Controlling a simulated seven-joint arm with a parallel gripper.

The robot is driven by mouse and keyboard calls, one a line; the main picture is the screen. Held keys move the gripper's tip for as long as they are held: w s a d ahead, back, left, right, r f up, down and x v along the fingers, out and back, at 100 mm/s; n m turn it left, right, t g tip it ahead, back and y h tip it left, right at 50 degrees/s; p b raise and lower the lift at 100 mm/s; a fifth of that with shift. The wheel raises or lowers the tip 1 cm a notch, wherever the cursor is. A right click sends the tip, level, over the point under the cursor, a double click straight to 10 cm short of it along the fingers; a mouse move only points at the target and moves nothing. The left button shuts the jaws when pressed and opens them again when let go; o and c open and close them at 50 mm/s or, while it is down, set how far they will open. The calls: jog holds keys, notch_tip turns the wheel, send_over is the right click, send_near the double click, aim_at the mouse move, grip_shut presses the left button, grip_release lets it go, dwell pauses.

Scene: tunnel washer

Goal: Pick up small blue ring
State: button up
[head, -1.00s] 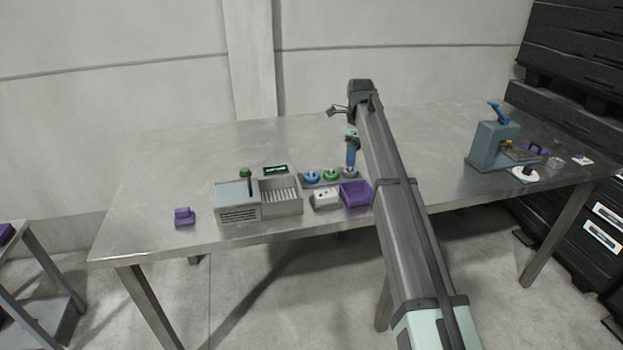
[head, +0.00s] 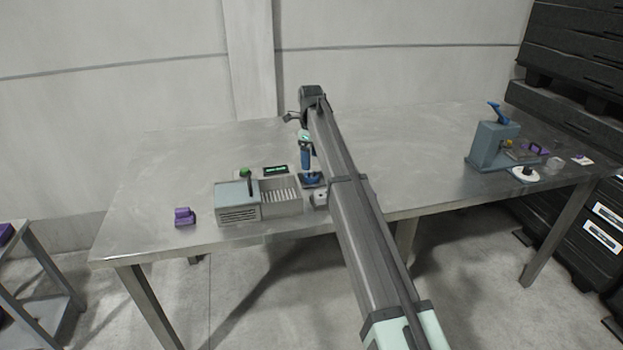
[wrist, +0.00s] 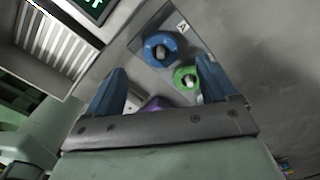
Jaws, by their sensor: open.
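The small blue ring (wrist: 149,47) sits around a pale peg on a grey plate marked "A" in the wrist view. A green ring (wrist: 178,77) sits around another peg beside it. My gripper (wrist: 160,78) is open and empty, its two blue fingers apart, with the blue ring ahead of and between them in the picture. In the head view my gripper (head: 307,168) points down just over the plate. There the fingers and arm hide most of the rings. I cannot tell the exact height of the fingertips over the ring.
A grey machine (head: 238,202) with a slatted tray and a green display (head: 275,170) stands left of the plate. A purple part (head: 184,217) lies farther left. A blue-grey press (head: 492,146) stands at the right. The table's back is clear.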

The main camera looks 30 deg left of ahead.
jog(key=shift+a+f, duration=0.1)
jog(key=shift+f, duration=3.25)
jog(key=c, duration=1.1)
jog(key=shift+r, duration=0.1)
jog(key=shift+c, duration=0.2)
notch_tip(320, 180, up, 8)
jog(key=shift+f, duration=0.2)
jog(key=s+a+r, duration=0.1)
jog(key=s+r, duration=0.1)
jog(key=s, duration=0.6)
jog(key=s+r, duration=0.1)
jog(key=s, duration=0.7)
jog(key=shift+a+r, duration=0.4)
